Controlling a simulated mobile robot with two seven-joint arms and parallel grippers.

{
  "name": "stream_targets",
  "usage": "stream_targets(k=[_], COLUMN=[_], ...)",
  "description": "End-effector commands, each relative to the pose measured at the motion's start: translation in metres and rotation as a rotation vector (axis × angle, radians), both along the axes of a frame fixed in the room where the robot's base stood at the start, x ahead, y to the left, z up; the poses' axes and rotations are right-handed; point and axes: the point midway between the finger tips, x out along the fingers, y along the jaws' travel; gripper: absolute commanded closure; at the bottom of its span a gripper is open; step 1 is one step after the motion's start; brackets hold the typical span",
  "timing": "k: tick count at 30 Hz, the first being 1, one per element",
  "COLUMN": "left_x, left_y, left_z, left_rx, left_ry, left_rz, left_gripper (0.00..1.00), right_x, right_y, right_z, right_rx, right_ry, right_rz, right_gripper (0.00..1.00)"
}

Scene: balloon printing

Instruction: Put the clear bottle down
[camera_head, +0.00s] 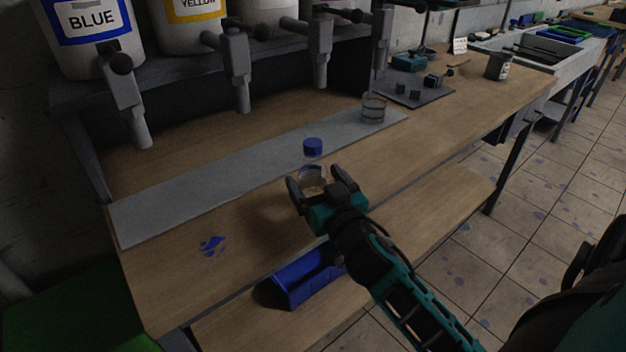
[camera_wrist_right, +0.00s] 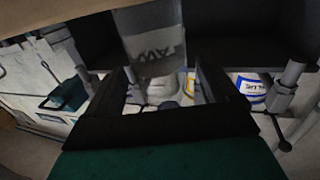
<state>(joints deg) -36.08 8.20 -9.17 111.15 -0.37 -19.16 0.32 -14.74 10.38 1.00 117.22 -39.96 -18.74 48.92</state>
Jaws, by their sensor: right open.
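The clear bottle (camera_head: 312,171) with a blue cap stands upright on the wooden bench, near the front edge of the grey strip (camera_head: 190,196). My right gripper (camera_head: 319,186) is open, with one finger on each side of the bottle's lower part. In the right wrist view, the clear bottle (camera_wrist_right: 152,45) shows between the two spread fingers of the right gripper (camera_wrist_right: 170,88), with dark lettering on it. The bottle's base is partly hidden by the gripper in the head view. My left gripper is not in view.
A clear ringed container (camera_head: 373,108) stands at the far end of the grey strip. A blue bin (camera_head: 300,274) sits on the lower shelf. Blue paint marks (camera_head: 211,246) lie on clear bench at left.

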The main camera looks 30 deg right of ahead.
Motion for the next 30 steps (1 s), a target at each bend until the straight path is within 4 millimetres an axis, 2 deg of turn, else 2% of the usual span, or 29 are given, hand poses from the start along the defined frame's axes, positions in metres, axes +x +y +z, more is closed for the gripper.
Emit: stream_targets(k=[2, 6, 16, 30], left_x=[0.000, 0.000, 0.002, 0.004], left_y=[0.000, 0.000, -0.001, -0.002], left_z=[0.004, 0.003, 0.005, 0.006], left_rx=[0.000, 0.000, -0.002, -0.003], left_ry=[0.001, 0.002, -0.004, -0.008], left_rz=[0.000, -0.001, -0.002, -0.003], left_gripper=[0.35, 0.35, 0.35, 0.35], right_x=[0.013, 0.028, 0.032, 0.032], right_y=[-0.001, -0.003, -0.004, -0.004], right_z=[0.006, 0.004, 0.003, 0.003], right_rx=[-0.003, -0.002, 0.000, 0.000], right_ry=[-0.002, 0.000, 0.001, 0.001], right_rz=[0.002, 0.001, 0.001, 0.001], right_gripper=[0.13, 0.13, 0.14, 0.59])
